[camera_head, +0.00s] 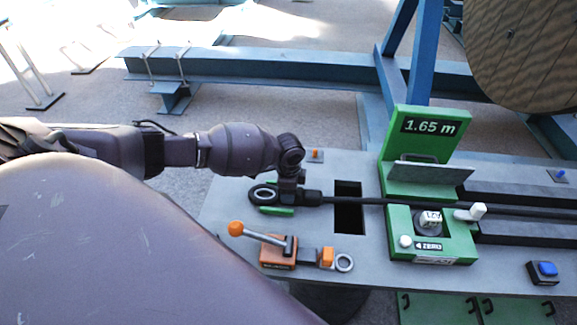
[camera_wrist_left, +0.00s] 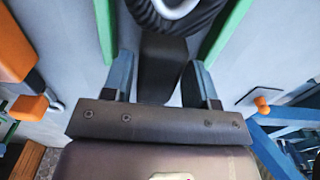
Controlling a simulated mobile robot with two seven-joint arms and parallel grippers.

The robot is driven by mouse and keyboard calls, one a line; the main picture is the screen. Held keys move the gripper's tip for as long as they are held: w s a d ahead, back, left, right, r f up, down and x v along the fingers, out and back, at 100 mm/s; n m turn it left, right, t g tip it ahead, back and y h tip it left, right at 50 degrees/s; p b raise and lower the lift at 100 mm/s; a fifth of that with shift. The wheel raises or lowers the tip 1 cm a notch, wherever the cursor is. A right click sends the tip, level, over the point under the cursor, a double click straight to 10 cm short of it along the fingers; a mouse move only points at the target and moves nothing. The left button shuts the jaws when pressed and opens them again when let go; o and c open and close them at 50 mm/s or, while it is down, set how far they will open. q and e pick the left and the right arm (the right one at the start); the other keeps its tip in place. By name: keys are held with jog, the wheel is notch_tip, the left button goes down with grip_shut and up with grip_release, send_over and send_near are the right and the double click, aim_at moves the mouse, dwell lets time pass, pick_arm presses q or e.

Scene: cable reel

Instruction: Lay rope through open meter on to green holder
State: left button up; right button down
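The rope (camera_head: 372,201) is black. It runs from the right through the open green meter (camera_head: 393,220) and across a dark slot to the left. Its end has an eye with a metal ring (camera_head: 263,194), lying over the green holder (camera_head: 277,211). In the left wrist view the rope's dark end piece (camera_wrist_left: 162,65) lies between the holder's green bars (camera_wrist_left: 231,30). My left gripper (camera_head: 290,190) is above the holder. The meter's lid stands up. My right gripper is not in view.
An orange lever clamp (camera_head: 279,252) stands in front of the holder. The meter's display (camera_head: 430,126) reads 1.65 m. A blue button (camera_head: 546,269) is at the table's right front. A large reel (camera_head: 525,50) and blue beams (camera_head: 270,66) stand behind the grey table (camera_head: 225,214).

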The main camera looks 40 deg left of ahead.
pick_arm(q)
jog(key=o, duration=0.3)
jog(key=shift+s+f, duration=0.1)
notch_tip(320, 180, up, 11)
dwell(0.5)
